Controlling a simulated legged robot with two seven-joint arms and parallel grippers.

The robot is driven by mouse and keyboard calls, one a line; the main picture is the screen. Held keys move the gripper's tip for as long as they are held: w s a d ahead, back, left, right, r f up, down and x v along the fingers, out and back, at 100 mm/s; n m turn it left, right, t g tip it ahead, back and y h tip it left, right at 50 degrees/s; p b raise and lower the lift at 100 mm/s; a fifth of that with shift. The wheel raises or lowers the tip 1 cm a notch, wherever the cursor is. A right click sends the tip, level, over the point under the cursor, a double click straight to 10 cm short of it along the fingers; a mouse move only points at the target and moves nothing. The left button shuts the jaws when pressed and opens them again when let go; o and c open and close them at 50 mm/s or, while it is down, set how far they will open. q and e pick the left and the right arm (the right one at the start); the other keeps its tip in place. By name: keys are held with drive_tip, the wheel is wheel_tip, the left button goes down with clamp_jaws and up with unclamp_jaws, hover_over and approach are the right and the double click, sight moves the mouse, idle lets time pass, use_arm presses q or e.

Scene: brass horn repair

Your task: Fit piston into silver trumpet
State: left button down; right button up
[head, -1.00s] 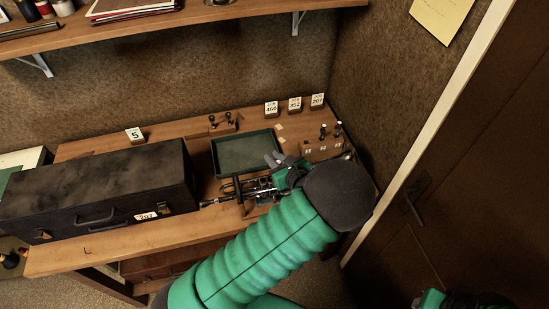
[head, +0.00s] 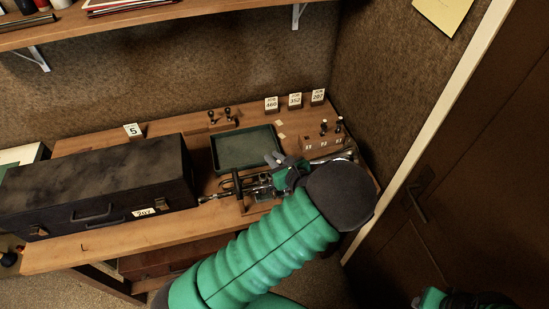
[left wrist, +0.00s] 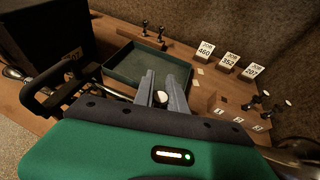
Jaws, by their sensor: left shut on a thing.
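The silver trumpet (head: 262,182) lies on the bench beneath my left gripper, partly covered by the gripper and arm. Part of it shows at the left of the left wrist view (left wrist: 82,92). My left gripper (head: 276,160) is above the trumpet. In the left wrist view, its grey fingers (left wrist: 163,92) are shut on a piston with a pale round top (left wrist: 160,97). The piston's lower end is hidden, so I cannot tell whether it is inside a valve casing. Part of my right arm's end (head: 432,299) shows at the lower right edge; its fingers are not visible.
A green tray (head: 246,166) lies behind the trumpet. A numbered wooden block (head: 322,143) with pistons stands at right, with number cards (head: 295,101) behind. A dark case (head: 100,187) fills the bench's left. A small stand (head: 222,121) is at the back.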

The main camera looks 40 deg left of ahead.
use_arm(q)
drive_tip(key=shift+f+b, duration=0.8)
drive_tip(key=shift+f, duration=0.35)
drive_tip(key=c, duration=1.3)
unclamp_jaws()
